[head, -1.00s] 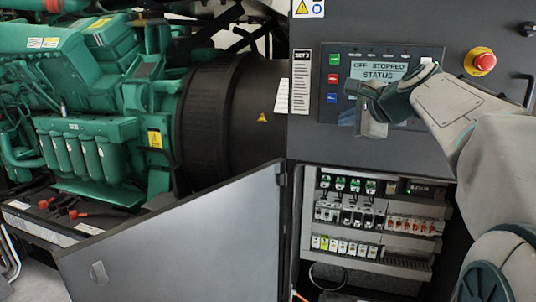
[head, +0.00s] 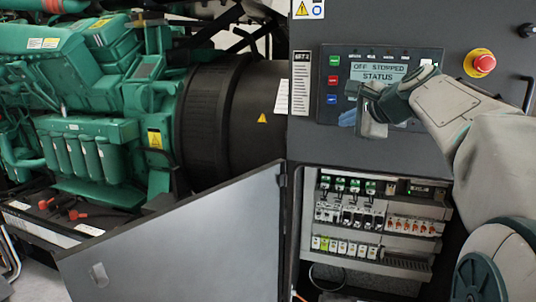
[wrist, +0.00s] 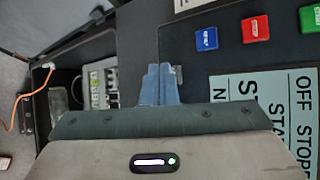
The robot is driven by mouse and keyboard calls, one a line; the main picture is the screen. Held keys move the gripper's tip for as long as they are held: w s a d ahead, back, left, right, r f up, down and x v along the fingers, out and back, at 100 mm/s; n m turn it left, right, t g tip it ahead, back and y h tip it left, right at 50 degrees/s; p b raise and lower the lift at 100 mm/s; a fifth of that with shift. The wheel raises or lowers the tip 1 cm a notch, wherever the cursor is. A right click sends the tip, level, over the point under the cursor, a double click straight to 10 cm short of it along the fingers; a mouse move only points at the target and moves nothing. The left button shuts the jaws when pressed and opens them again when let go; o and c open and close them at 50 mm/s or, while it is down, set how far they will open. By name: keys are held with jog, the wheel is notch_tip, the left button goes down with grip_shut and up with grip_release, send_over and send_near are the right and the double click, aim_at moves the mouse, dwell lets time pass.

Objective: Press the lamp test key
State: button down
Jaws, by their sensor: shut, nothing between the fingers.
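The control panel (head: 330,117) on the dark cabinet has a lit display (head: 378,72) reading "OFF STOPPED STATUS". Left of it are a green key (head: 334,60), a red key (head: 332,79) and a blue key (head: 331,98); in the wrist view the blue key (wrist: 206,38) is nearest my fingers. My gripper (head: 348,118) is shut and empty, at the panel below the display. Its bluish fingers (wrist: 160,83) overlap a small grey key (wrist: 179,76), partly hidden.
A red emergency stop (head: 483,62) sits right of the panel. Below, an open cabinet door (head: 180,245) swings left, exposing rows of breakers (head: 350,214). A green engine (head: 85,110) fills the left side. My arm covers the panel's lower right part.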

jog(key=shift+w+d, duration=0.1)
jog(key=shift+w, duration=0.25)
dwell(0.3)
jog(key=shift+s, duration=0.1)
jog(key=shift+s+a, duration=0.3)
jog(key=shift+s, duration=0.5)
jog(key=s+a+b, duration=0.2)
jog(key=s, duration=0.3)
jog(key=shift+s, duration=0.35)
dwell(0.4)
